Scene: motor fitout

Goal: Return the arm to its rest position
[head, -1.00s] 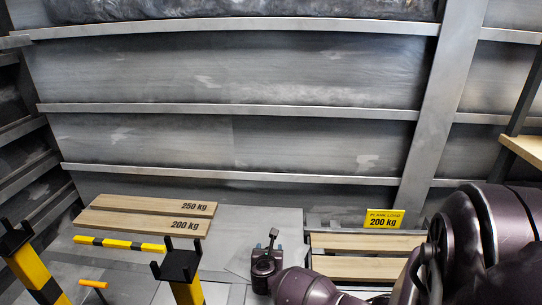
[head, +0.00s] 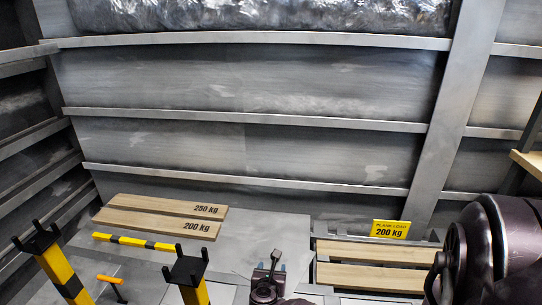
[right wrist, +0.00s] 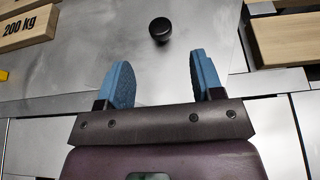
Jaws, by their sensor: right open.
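My right gripper (head: 272,269) is at the bottom middle of the head view, above the grey metal surface. Its two blue fingers are spread apart in the right wrist view (right wrist: 158,82), with nothing between them. A small black knob (right wrist: 160,29) shows just beyond the fingertips in that view, and it also shows by the gripper in the head view (head: 275,254). I cannot tell whether anything touches it. Dark purple links of my right arm fill the lower right of the head view. My left gripper is not in view.
Wooden planks marked 250 kg (head: 165,204) and 200 kg (head: 155,222) lie left, behind a yellow-black bar (head: 137,242). Two yellow-black posts with forked tops (head: 40,245) (head: 187,272) stand nearby. More planks (head: 370,278) lie right, below a yellow sign (head: 391,229). A ribbed metal wall (head: 240,150) closes the back.

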